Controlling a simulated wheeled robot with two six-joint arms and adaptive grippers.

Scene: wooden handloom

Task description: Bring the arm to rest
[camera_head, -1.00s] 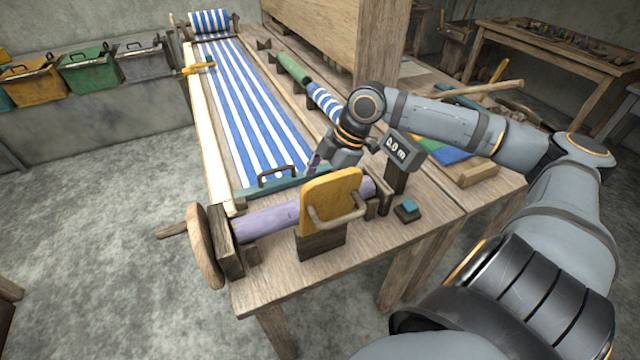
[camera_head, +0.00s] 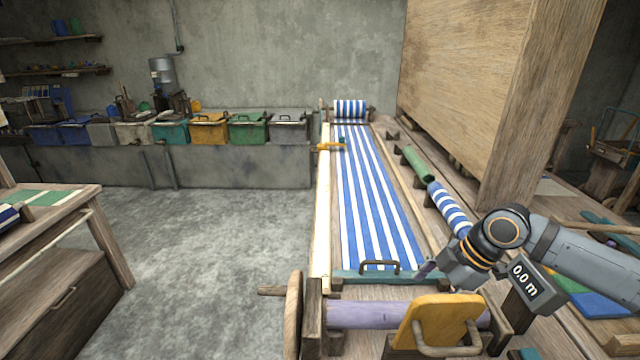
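My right arm comes in from the right edge. Its gripper (camera_head: 436,274) points down and left over the near end of the wooden loom (camera_head: 325,230), beside the handled teal bar (camera_head: 350,276). A small purple piece shows at its fingertips; whether the fingers are open, or hold it, I cannot tell. The blue-and-white striped cloth (camera_head: 368,195) runs along the loom to a roll (camera_head: 350,109) at the far end. My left gripper is not in view.
A yellow panel with a handle (camera_head: 437,318), a lilac roller (camera_head: 365,315) and a display reading 0.0 m (camera_head: 524,281) are close to the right arm. A tall wooden panel (camera_head: 480,80) stands behind. Coloured bins (camera_head: 209,128) line the wall. The floor (camera_head: 215,235) left of the loom is clear.

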